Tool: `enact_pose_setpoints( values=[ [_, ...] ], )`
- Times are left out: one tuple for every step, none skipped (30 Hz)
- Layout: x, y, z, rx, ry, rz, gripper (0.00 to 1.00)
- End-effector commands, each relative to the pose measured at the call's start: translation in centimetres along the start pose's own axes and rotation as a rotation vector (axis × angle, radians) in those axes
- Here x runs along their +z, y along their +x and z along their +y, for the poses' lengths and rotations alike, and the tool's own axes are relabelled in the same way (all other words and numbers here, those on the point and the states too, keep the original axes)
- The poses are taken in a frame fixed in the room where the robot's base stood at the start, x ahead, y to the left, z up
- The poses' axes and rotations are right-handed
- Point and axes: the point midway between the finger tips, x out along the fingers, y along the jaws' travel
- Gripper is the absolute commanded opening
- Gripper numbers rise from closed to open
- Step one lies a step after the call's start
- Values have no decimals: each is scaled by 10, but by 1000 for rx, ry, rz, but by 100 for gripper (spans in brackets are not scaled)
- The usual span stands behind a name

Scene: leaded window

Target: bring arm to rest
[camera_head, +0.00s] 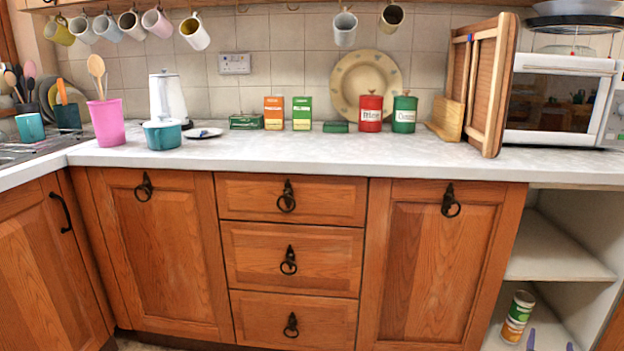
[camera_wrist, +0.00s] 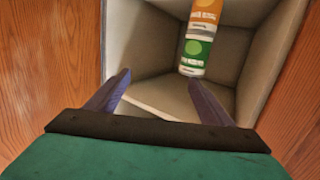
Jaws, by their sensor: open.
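My gripper (camera_head: 550,338) is at the lower right edge of the head view, in front of the open shelf unit. In the wrist view my gripper (camera_wrist: 160,78) has its two purple fingers spread, with nothing between them. Most of my arm is out of view.
The open shelf unit has an empty middle shelf (camera_head: 555,252) above the can. A wooden cupboard door (camera_head: 440,265) borders it on the left. The worktop (camera_head: 270,155) above holds jars, boxes, a pink cup (camera_head: 107,123), a blue pot (camera_head: 162,134) and a microwave (camera_head: 560,100).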

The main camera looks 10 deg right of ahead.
Motion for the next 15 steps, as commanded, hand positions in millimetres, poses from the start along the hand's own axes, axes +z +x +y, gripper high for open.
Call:
enact_pose_setpoints(
  values=[
    [-1,-2,-6,-2,0,-13,74],
    [1,-2,-9,-3,0,-21,74],
    [3,-3,-13,-4,0,-33,74],
    [4,-4,-16,-5,0,-41,74],
    [5,-5,-21,-6,0,-50,74],
    [7,-7,-26,-7,0,-65,74],
    [9,-8,-30,-8,-1,-76,74],
    [10,-9,-35,-10,-2,-86,74],
    [13,-11,-42,-13,-4,-104,74],
    [15,-13,-47,-15,-5,-118,74],
    [17,-14,-52,-17,-7,-131,74],
    [20,-18,-61,-21,-9,-154,74],
    [23,-20,-68,-24,-10,-170,74],
    [25,-24,-74,-26,-11,-189,74],
    [29,-28,-86,-32,-15,-218,74]
  ],
)
